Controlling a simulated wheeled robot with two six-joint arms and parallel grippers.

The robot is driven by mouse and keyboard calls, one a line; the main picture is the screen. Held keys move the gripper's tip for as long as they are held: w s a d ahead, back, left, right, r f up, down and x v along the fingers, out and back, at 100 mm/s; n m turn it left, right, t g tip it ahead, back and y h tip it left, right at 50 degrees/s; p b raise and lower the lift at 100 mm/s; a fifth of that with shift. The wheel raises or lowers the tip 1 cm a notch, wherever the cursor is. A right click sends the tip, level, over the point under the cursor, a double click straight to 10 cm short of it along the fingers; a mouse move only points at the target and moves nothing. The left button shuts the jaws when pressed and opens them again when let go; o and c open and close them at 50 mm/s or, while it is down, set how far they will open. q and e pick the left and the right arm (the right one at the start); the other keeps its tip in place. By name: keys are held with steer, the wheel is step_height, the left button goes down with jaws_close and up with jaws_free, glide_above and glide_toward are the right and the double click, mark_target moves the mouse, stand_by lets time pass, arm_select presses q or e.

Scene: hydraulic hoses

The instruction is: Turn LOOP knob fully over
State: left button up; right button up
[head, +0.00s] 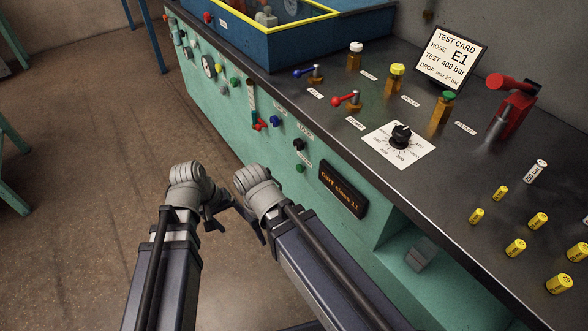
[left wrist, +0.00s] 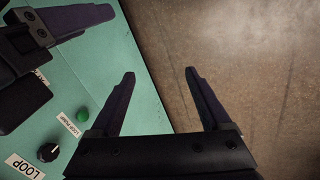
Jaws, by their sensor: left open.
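The LOOP knob (head: 298,144) is a small black knob on the green front panel, just below its white label. It also shows at the lower left of the left wrist view (left wrist: 47,153), beside the LOOP label (left wrist: 25,167). My left gripper (head: 214,218) is in front of the panel, lower and to the left of the knob, apart from it. In the left wrist view its two fingers (left wrist: 160,74) are spread with nothing between them. My right gripper (left wrist: 68,20) shows partly at the upper left there; its opening is unclear.
A green LOOP PUMP button (head: 300,168) sits just below the knob, and a dark display (head: 343,190) is to its right. Red and blue valve handles and a dial (head: 401,137) stand on the bench top. Open floor lies left of the panel.

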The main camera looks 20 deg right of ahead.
arm_select(q)
steer(key=w+d+f+n+h+b, duration=0.2)
steer(key=w+d+f+b, duration=0.1)
steer(key=f+b, duration=0.35)
steer(key=n+t+h+b, duration=0.6)
steer(key=n+h, duration=0.6)
steer(key=n, duration=0.4)
glide_toward(296, 146)
steer(key=d, duration=0.1)
steer(key=shift+x, duration=4.2)
arm_select(e)
step_height(296, 146, down, 16)
steer(key=shift+r, duration=0.15)
arm_select(q)
steer(key=shift+w+r, duration=0.1)
jaws_close()
